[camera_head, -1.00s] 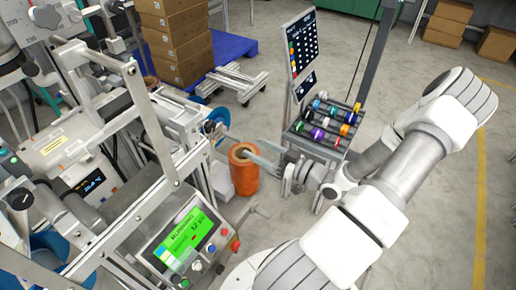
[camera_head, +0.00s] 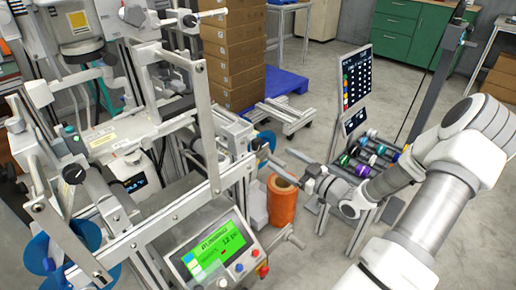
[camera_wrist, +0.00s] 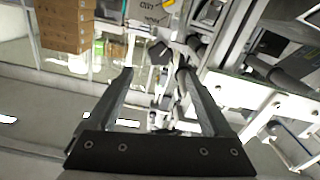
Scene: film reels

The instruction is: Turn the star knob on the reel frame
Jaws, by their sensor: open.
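The reel frame (camera_head: 205,115) of grey metal bars fills the left half of the head view. A dark knob-like part (camera_head: 257,146) sits at its right side, by a blue disc; its star shape is too small to make out. My gripper (camera_head: 279,158) is open and empty, a short way right of that part and pointing at the frame. In the wrist view my gripper (camera_wrist: 157,72) shows two dark fingers spread apart, with nothing between them. Dark knob-like parts (camera_wrist: 158,52) lie beyond the fingertips; I cannot tell which is the star knob.
A control box (camera_head: 215,250) with a green screen stands front left of my gripper. An orange roll (camera_head: 282,203) stands below the gripper. A rack of coloured spools (camera_head: 368,158) with a dark panel (camera_head: 356,80) is to the right. Stacked cartons (camera_head: 235,60) stand behind.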

